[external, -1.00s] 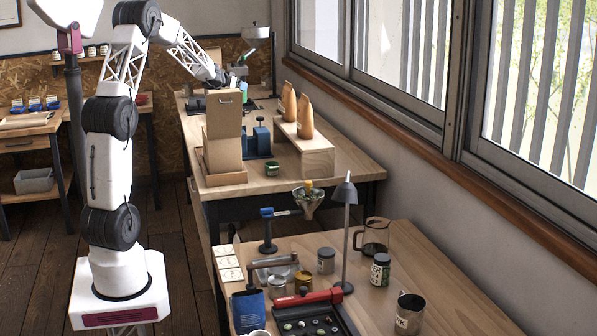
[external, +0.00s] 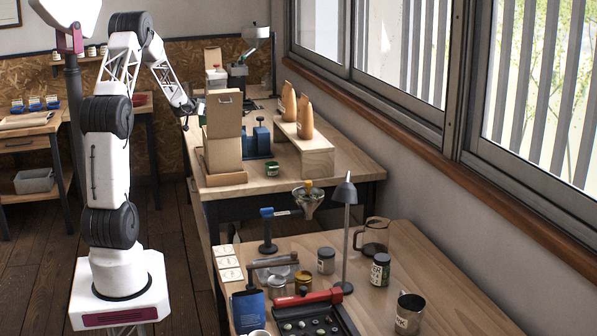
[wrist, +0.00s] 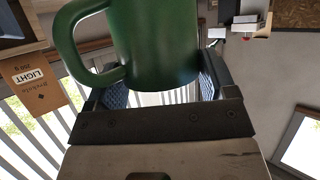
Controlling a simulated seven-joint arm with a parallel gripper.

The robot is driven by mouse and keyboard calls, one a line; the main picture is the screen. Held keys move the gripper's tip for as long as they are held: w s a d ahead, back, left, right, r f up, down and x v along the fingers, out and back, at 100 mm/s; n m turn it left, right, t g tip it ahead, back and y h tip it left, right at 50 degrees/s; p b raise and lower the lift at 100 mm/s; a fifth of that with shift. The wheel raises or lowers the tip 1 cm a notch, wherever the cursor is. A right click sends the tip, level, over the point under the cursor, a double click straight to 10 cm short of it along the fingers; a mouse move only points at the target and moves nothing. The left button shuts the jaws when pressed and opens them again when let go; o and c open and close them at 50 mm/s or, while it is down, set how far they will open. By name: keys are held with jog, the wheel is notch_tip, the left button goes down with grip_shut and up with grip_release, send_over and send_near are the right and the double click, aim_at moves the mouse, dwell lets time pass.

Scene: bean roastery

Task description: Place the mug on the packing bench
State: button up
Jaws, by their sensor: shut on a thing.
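A green mug (wrist: 155,45) with its handle on the left fills the top of the wrist view. My gripper (wrist: 160,88) is shut on it, with a finger at each side of its body. In the external view my gripper (external: 188,107) hangs at the left edge of the far bench (external: 300,184), beside the tall cardboard box. The mug is hard to make out there. This bench, with the boxes and bags on it, looks like the packing bench. Whether the mug touches anything is not clear.
A tall cardboard box (external: 224,130), a blue device (external: 261,140) and a wooden riser (external: 316,158) with brown bags crowd the bench. A small green tin (external: 272,169) stands near its front. Bare wood shows along the front edge. A nearer table (external: 440,285) holds jars and a lamp.

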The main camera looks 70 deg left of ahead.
aim_at(201, 118)
jog(key=shift+f, duration=1.95)
jog(key=shift+f, duration=2.05)
jog(key=o, duration=1.1)
jog(key=shift+f, duration=0.15)
